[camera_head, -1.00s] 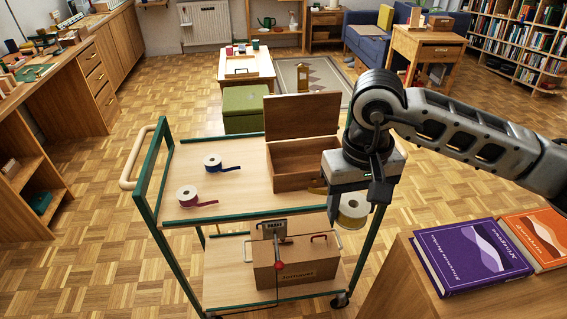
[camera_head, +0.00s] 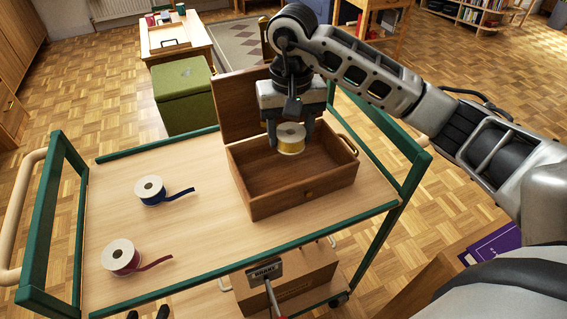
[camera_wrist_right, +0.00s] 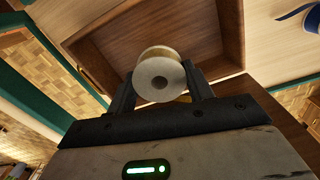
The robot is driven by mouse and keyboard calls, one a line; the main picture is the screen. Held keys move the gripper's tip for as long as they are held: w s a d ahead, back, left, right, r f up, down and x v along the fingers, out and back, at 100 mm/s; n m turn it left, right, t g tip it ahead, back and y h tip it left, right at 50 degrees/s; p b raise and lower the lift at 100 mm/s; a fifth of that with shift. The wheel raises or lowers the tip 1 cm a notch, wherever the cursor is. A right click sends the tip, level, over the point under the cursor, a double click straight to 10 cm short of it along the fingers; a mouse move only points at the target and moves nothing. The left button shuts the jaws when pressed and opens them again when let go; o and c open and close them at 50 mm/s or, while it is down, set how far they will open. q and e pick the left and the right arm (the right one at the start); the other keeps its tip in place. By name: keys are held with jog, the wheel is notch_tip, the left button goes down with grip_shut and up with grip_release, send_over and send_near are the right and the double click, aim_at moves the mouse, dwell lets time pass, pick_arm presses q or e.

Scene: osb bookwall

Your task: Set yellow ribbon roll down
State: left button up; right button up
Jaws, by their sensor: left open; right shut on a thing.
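The yellow ribbon roll (camera_head: 291,140) has white side discs. My right gripper (camera_head: 291,132) is shut on it, one finger on each side. The roll hangs over the open wooden box (camera_head: 258,205), near its back wall, and looks clear of the box floor. In the right wrist view the roll (camera_wrist_right: 158,80) sits between the fingers, white disc facing the camera, with the box interior (camera_wrist_right: 135,35) beyond. Two dark tips, apparently my left gripper (camera_head: 148,313), show apart at the bottom edge, empty; the rest is out of frame.
The box stands at the right of the green-framed cart top (camera_head: 200,220), lid raised at the back. A cardboard box (camera_head: 300,285) is below.

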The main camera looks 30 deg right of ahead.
aim_at(290, 172)
jog(key=f, duration=0.4)
jog(key=shift+s, duration=0.25)
jog(key=shift+f, duration=2.05)
jog(key=o, duration=1)
jog(key=shift+c, duration=0.2)
notch_tip(290, 172, up, 12)
jog(key=shift+r, duration=0.15)
